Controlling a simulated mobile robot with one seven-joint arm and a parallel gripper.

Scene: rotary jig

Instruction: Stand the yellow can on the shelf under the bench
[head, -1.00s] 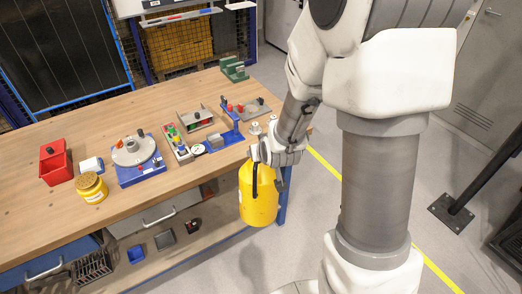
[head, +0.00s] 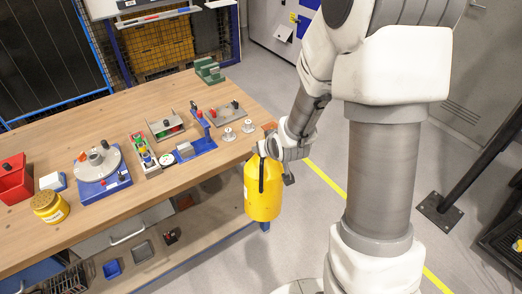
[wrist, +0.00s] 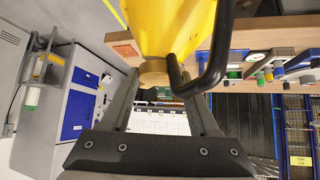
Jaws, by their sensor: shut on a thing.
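The yellow can (head: 262,195) hangs upright from my gripper (head: 272,153) just off the right front edge of the bench (head: 105,217). In the wrist view the can (wrist: 160,25) fills the top middle, with its black handle (wrist: 215,65) at the right and its neck between the jaws. My gripper (wrist: 165,85) is shut on the can near its top. The shelf (head: 185,247) under the bench is to the left of and below the can. Part of the shelf is hidden by the bench top and the can.
On the shelf stand a blue bin (head: 112,268), a grey bin (head: 143,250) and a black basket (head: 68,279). A grey drawer (head: 125,235) hangs under the bench top. Fixtures and a yellow tub (head: 50,207) stand on the bench. Floor in front is clear.

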